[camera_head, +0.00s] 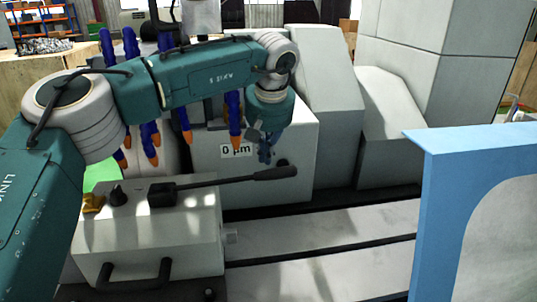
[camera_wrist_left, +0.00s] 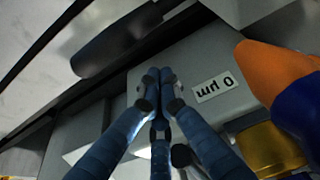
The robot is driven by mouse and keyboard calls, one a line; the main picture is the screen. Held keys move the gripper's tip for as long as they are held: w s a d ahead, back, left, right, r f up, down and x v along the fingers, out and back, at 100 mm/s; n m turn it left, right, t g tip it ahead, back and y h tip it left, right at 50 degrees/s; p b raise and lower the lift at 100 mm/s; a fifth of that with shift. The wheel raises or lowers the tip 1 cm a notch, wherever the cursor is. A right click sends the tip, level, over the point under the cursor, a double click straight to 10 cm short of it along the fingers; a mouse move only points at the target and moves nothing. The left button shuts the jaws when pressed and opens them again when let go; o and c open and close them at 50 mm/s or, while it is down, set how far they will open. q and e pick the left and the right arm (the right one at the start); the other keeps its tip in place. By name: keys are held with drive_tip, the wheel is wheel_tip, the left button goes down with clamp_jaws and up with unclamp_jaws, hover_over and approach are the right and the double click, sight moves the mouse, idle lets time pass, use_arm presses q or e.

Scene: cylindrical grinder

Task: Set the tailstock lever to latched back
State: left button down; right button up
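The tailstock (camera_head: 150,235) is a light grey box at the lower left of the head view. Its lever (camera_head: 225,182) is a black rod with a thick grip, lying nearly level across the top and reaching right past the box. In the wrist view the dark lever grip (camera_wrist_left: 115,45) shows at the upper left, apart from the fingers. My left gripper (camera_head: 265,157) points down above the lever's grip end, in front of the grey block with the "0 µm" label. In the wrist view its fingertips (camera_wrist_left: 159,76) are together with nothing visible between them. My right gripper is out of view.
Blue coolant nozzles with orange tips (camera_head: 235,140) hang behind my left arm; one is close at the right of the wrist view (camera_wrist_left: 280,75). A blue-edged panel (camera_head: 430,200) stands at the right. The machine bed (camera_head: 320,265) is clear.

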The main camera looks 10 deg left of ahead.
use_arm(q)
drive_tip(key=s, duration=0.1)
drive_tip(key=s+d, duration=0.1)
drive_tip(key=s, duration=0.1)
drive_tip(key=shift+s+d+r+p, duration=0.1)
drive_tip(key=shift+d+r+p, duration=0.1)
drive_tip(key=shift+p, duration=0.2)
